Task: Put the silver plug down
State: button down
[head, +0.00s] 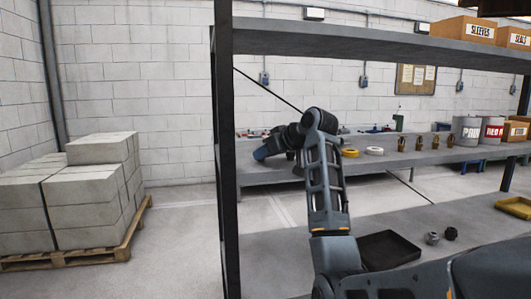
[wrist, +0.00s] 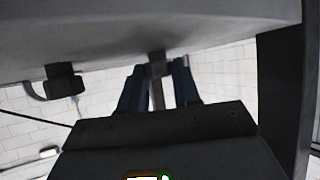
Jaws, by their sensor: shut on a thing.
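My gripper (wrist: 158,78) shows in the wrist view with its two dark blue fingers shut on a small grey piece, taken as the silver plug (wrist: 157,69). In the head view my gripper (head: 262,152) reaches left over the middle shelf (head: 285,172), near the dark post. The plug cannot be made out there.
A dark post (head: 227,200) stands just left of my gripper. A dark fitting (wrist: 62,82) is beside it. Yellow (head: 350,153) and white (head: 374,151) rolls are further right. A black tray (head: 388,250) and two fittings (head: 432,238) are on the lower shelf.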

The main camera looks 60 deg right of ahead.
jog(key=c, duration=0.8)
grip_release()
jog(key=b+v, duration=0.1)
jog(key=v, duration=1.1)
